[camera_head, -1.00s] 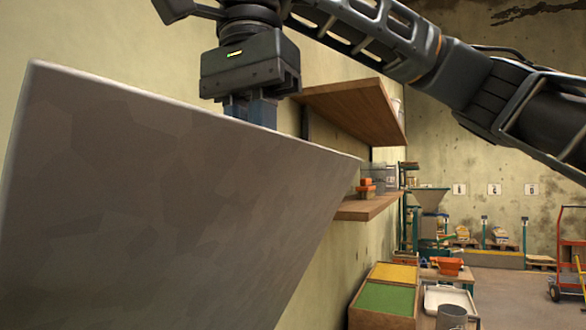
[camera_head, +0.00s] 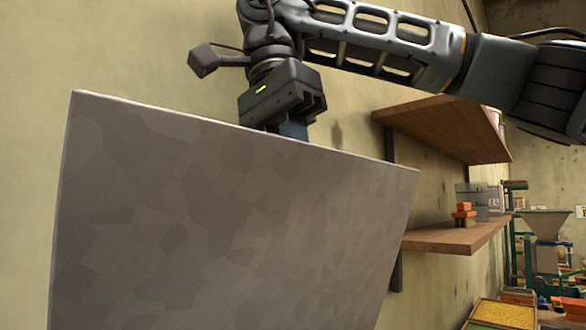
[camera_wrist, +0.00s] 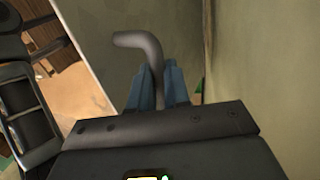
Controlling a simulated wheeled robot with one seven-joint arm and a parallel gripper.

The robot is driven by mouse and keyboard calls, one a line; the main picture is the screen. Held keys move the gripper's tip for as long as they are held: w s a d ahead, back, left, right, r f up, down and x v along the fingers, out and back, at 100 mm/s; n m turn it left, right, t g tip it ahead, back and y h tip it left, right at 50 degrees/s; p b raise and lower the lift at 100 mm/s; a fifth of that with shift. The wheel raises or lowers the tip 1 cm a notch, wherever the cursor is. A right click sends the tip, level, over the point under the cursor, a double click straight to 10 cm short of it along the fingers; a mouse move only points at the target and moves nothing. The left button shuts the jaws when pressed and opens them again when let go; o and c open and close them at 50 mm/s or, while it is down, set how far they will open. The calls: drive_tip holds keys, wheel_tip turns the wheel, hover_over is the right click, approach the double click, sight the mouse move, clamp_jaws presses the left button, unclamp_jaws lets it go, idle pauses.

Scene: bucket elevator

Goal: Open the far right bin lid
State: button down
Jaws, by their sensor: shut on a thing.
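The grey bin lid (camera_head: 230,220) stands raised and steeply tilted, filling the left and middle of the head view. Its flat face is toward the camera. My gripper (camera_head: 292,131) is at the lid's top edge, with its fingers partly hidden behind the lid. In the wrist view a grey bent handle (camera_wrist: 146,52) runs between the two blue fingers of my gripper (camera_wrist: 159,85), which are closed around it. The bin under the lid is hidden.
A plain wall (camera_head: 150,50) stands close behind the lid. Two wooden shelves (camera_head: 450,238) jut from it at right, the lower one carrying orange and grey items. Part of a yellow-topped bin (camera_head: 503,314) shows at the lower right.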

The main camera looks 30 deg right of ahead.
drive_tip(key=c, duration=1.1)
unclamp_jaws()
drive_tip(key=shift+w+f, duration=0.1)
drive_tip(key=shift+d, duration=0.1)
